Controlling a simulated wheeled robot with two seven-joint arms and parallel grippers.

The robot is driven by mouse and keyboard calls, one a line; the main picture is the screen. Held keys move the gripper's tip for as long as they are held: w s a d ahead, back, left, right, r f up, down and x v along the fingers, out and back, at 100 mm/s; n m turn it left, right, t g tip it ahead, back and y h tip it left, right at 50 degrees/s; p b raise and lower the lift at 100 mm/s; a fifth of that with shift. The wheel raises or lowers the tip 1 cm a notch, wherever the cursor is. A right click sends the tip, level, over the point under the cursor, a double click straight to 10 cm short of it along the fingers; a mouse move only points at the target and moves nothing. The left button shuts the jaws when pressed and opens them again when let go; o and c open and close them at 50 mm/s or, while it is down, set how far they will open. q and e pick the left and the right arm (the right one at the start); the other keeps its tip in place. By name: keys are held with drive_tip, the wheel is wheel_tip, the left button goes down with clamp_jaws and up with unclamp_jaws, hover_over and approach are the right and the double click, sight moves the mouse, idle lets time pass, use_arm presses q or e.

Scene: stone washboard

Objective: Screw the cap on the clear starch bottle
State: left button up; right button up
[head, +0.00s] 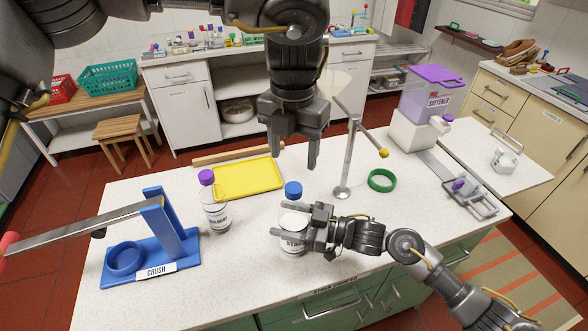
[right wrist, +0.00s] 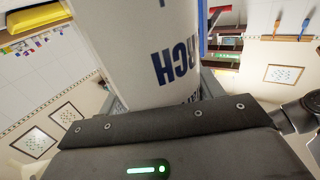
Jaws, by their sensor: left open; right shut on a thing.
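The clear starch bottle (head: 292,244) stands upright near the front edge of the white counter. It has white contents and dark lettering. A blue cap (head: 293,188) sits at its top; I cannot tell whether it is tight. My right gripper (head: 278,220) comes from the right and is shut around the bottle's body. In the right wrist view the bottle (right wrist: 145,45) fills the middle, with part of its lettering upside down between the fingers. My left gripper (head: 298,160) points down, open and empty, a little above the blue cap and apart from it.
A purple-capped bottle (head: 216,215) and a blue crush press (head: 168,245) stand to the left. A yellow tray (head: 248,178) lies behind. A metal stand (head: 349,160) and a green ring (head: 382,180) are to the right. A softener dispenser (head: 425,105) stands at the back right.

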use_arm(q)
wheel_tip(320, 180, up, 3)
drive_tip(key=shift+r, duration=0.1)
idle(0.3)
use_arm(e)
drive_tip(key=o, duration=2)
drive_tip(key=shift+c, duration=0.2)
drive_tip(key=shift+d+f, duration=0.1)
drive_tip(key=shift+d, duration=0.2)
use_arm(q)
wheel_tip(320, 180, down, 3)
drive_tip(key=b, duration=0.3)
drive_tip(key=shift+f, duration=0.2)
use_arm(e)
drive_tip(key=v, duration=1)
